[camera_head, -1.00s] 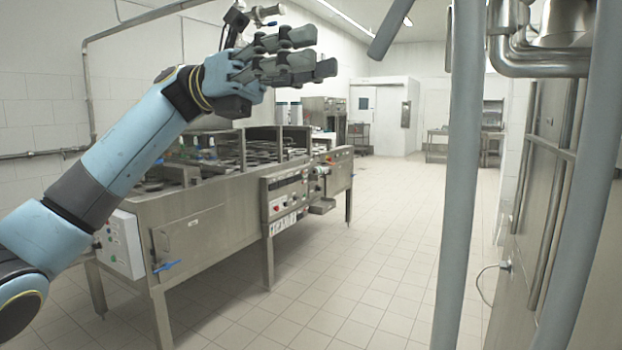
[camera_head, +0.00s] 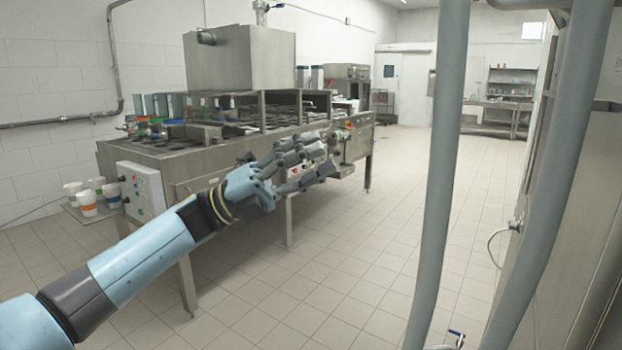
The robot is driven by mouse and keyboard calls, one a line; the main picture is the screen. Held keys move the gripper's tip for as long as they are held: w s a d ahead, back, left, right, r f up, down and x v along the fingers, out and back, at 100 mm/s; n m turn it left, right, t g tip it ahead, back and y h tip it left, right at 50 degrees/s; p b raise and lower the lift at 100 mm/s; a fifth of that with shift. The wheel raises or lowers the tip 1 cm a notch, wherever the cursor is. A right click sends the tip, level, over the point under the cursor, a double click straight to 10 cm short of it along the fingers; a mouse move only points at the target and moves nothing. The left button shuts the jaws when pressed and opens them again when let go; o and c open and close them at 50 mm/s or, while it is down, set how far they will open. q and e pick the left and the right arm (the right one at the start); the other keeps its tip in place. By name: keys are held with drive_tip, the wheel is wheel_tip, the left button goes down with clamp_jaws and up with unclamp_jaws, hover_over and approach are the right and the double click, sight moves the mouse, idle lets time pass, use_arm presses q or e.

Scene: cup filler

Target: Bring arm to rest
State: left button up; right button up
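My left arm comes in from the lower left with a blue forearm. My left gripper (camera_head: 318,166) is a grey-fingered hand in front of the cup filler's front panel. Its fingers point right and are spread apart, with nothing between them. The cup filler (camera_head: 238,165) is a long steel machine on legs. The hand covers part of its front side in the picture; I cannot tell the gap between them. My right gripper is not in view.
A small side tray (camera_head: 84,214) with several cups is at the machine's left end. Two grey vertical pipes (camera_head: 440,150) stand at the right, beside a steel cabinet (camera_head: 570,190). The tiled floor (camera_head: 360,260) between is clear.

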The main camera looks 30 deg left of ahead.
use_arm(q)
drive_tip(key=shift+a+f+n+t+y, duration=0.15)
drive_tip(key=shift+f+n+t+y, duration=0.25)
drive_tip(key=shift+f+n+t, duration=0.45)
drive_tip(key=s+a+f+n+t+y+b, duration=0.15)
drive_tip(key=s+f+n+y, duration=0.4)
drive_tip(key=f, duration=0.95)
drive_tip(key=s+a+f+n+t+y+b, duration=0.15)
drive_tip(key=f+n+y, duration=0.45)
drive_tip(key=f+n, duration=0.65)
drive_tip(key=s+a+f+n+t+y+b, duration=0.1)
drive_tip(key=s+a+f+n+y, duration=0.35)
drive_tip(key=f, duration=1.25)
drive_tip(key=s+f+n+g+y, duration=0.4)
drive_tip(key=s+f+n+g, duration=0.2)
drive_tip(key=s+f, duration=0.9)
drive_tip(key=s+f+n+g, duration=0.3)
drive_tip(key=s+f+g, duration=0.1)
drive_tip(key=s, duration=0.7)
drive_tip(key=s+f+n+g+y, duration=0.1)
drive_tip(key=s+f+g, duration=0.4)
drive_tip(key=s, duration=0.6)
drive_tip(key=shift+s+d+f+n+b, duration=0.15)
drive_tip(key=shift+s+f+n+b, duration=0.3)
drive_tip(key=shift+n, duration=0.45)
